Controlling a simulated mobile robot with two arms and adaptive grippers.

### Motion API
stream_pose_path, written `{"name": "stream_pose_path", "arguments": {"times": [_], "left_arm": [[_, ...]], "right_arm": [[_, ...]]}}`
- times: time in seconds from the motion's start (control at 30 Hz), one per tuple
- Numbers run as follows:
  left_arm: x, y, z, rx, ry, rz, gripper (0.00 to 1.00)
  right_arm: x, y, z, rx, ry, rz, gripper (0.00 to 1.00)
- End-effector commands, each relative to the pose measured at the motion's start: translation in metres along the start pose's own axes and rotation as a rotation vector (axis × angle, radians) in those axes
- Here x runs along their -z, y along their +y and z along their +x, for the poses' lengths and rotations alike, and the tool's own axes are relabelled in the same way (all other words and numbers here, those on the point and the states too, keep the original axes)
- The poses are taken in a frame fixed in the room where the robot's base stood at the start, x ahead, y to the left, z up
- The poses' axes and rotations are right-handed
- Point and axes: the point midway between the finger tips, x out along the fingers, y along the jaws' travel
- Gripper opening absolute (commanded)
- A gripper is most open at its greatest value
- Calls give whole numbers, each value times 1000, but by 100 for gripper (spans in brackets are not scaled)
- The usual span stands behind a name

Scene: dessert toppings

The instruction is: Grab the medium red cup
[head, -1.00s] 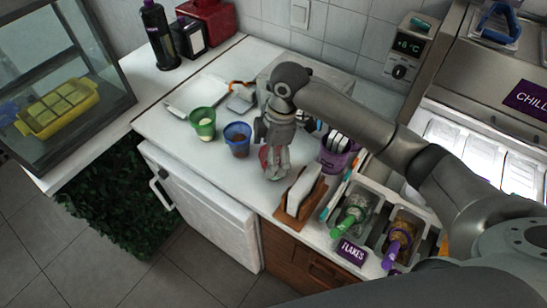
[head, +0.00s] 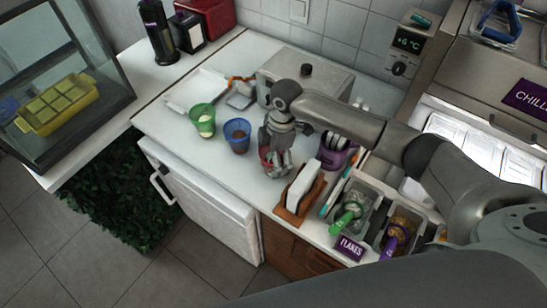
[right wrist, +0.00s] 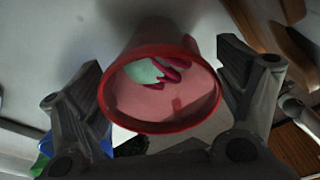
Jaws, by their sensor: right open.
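The red cup (right wrist: 160,118) stands between the two open fingers of my right gripper (right wrist: 165,110) in the right wrist view. It holds something pale green and some dark pink pieces. In the head view the red cup (head: 266,157) is mostly hidden by my right gripper (head: 276,160), which points down over the counter. A gap shows between the cup and the left finger; the right finger is close to the cup's rim. A blue cup (head: 237,142) and a green cup (head: 203,127) stand to the left. My left gripper is not in view.
A napkin holder (head: 290,207) stands close in front of my right gripper, and a purple container (head: 334,157) stands to its right. Topping bins with a FLAKES label (head: 350,248) lie further right. A white tray (head: 188,94) is behind the cups.

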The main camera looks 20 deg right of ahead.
Motion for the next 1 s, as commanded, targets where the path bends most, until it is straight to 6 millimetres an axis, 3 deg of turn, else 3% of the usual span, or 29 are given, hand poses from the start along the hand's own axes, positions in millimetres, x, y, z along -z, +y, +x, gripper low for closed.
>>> {"name": "stream_pose_path", "arguments": {"times": [0.13,0.37,0.73,1.0], "left_arm": [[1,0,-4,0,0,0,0],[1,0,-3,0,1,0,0],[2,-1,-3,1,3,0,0],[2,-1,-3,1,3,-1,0]], "right_arm": [[1,0,13,-2,1,-1,88],[1,0,15,-2,1,-1,88],[1,0,15,-2,1,-1,43],[1,0,15,-2,1,-1,43]]}}
